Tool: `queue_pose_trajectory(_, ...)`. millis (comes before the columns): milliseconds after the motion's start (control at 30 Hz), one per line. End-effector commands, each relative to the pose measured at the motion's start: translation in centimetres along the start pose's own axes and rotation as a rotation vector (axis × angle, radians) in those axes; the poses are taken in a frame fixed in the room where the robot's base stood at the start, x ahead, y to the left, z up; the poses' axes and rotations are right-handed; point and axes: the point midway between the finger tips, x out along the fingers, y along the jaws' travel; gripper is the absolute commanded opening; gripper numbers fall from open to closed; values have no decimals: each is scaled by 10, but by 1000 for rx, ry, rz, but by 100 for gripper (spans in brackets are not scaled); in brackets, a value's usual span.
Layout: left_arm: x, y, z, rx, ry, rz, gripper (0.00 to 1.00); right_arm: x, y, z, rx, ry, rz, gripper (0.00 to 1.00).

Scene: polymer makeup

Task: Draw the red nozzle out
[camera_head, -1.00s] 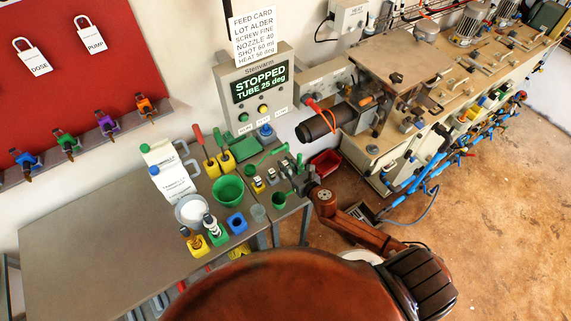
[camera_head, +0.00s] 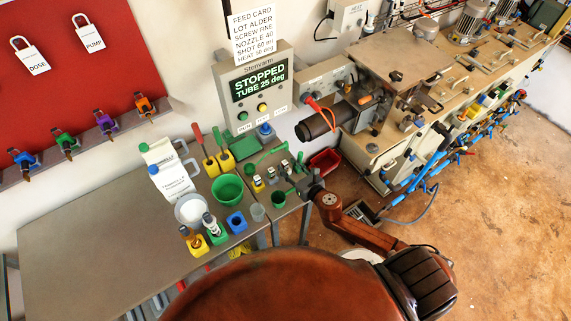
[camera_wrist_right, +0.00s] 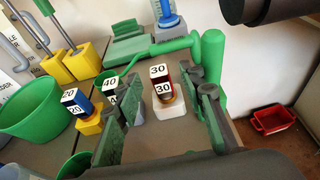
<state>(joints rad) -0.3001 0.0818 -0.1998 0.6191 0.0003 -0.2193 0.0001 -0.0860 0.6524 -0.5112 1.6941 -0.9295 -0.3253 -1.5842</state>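The red nozzle (camera_wrist_right: 164,84), a small block with white faces marked 30 and a red side, stands upright in a pale holder (camera_wrist_right: 170,109) in the right wrist view. My right gripper (camera_wrist_right: 170,92) is open, with one green-padded finger on each side of the nozzle. Gaps show between the nozzle and both fingers. In the head view my right gripper (camera_head: 295,177) is at the right end of the small bench, by the row of nozzles. A blue nozzle (camera_wrist_right: 74,101) marked 20 and one marked 40 (camera_wrist_right: 110,83) stand to the left. My left gripper is not in view.
A green funnel (camera_head: 228,188) and cups stand left on the bench. A red tray (camera_head: 325,160) lies beyond. The panel (camera_head: 260,80) reads STOPPED.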

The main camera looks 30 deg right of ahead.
Motion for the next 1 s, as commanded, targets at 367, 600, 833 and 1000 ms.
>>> queue_pose_trajectory(367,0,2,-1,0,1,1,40,-75,0,-1,1,2,1,36)
queue_pose_trajectory(600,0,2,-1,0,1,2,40,-91,0,0,0,0,1,36)
queue_pose_trajectory(833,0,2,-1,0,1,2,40,-91,0,0,0,0,1,36)
queue_pose_trajectory(1000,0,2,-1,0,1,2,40,-91,0,0,0,0,1,36)
